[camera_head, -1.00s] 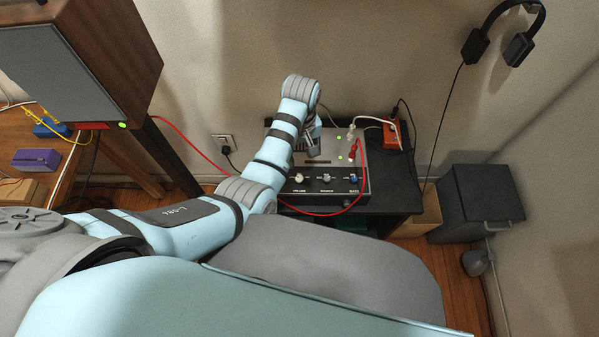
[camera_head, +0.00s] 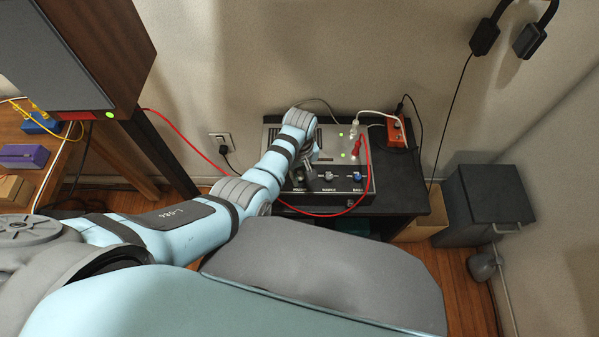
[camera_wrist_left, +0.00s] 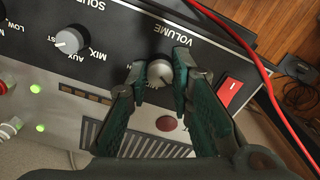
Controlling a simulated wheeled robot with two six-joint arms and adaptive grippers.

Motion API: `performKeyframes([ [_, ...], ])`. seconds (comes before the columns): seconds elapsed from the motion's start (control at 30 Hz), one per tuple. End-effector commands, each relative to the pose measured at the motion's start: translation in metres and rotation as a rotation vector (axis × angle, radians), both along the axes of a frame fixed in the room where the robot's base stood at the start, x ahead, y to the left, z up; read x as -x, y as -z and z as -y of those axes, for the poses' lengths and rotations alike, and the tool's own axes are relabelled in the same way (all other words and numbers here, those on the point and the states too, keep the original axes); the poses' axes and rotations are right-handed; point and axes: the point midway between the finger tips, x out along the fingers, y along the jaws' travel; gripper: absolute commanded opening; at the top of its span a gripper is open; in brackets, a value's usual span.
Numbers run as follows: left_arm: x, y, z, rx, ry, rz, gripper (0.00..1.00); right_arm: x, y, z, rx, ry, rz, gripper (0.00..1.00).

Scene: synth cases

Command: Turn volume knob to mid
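The amplifier (camera_head: 331,140) stands on a black table, its knob panel facing me. In the left wrist view, the volume knob (camera_wrist_left: 160,72) is a small pale round knob beside the VOLUME label. My left gripper (camera_wrist_left: 159,76) has one green-padded finger on either side of it. The fingertips are very close to the knob; I cannot tell whether both touch it. In the head view, my left gripper (camera_head: 303,172) is low over the left end of the panel and largely hides the knob. The knob's pointer is not clear. My right gripper is not in view.
A source knob (camera_head: 329,176) and a blue-marked knob (camera_head: 357,177) sit right of the volume knob. A red cable (camera_head: 367,165) loops before the panel. A red rocker switch (camera_wrist_left: 229,93) is close to one finger. An orange box (camera_head: 395,130) stands beside the amplifier.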

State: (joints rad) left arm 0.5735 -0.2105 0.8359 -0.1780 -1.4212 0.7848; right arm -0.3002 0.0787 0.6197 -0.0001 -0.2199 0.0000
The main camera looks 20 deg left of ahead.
Motion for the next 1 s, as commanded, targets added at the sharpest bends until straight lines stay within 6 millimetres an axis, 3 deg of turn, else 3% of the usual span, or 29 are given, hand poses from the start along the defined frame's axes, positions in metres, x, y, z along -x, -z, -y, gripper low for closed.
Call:
performKeyframes([
  [0.1, 0.000, 0.000, 0.000, -0.001, 0.000, -0.001, 0.00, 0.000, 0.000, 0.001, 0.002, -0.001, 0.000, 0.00],
  [0.53, 0.000, -0.001, 0.000, 0.000, 0.067, -0.001, 0.00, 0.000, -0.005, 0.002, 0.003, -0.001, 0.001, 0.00],
  [1.0, 0.001, -0.001, 0.000, 0.000, 0.434, -0.005, 0.00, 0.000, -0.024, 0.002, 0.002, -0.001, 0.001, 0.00],
])
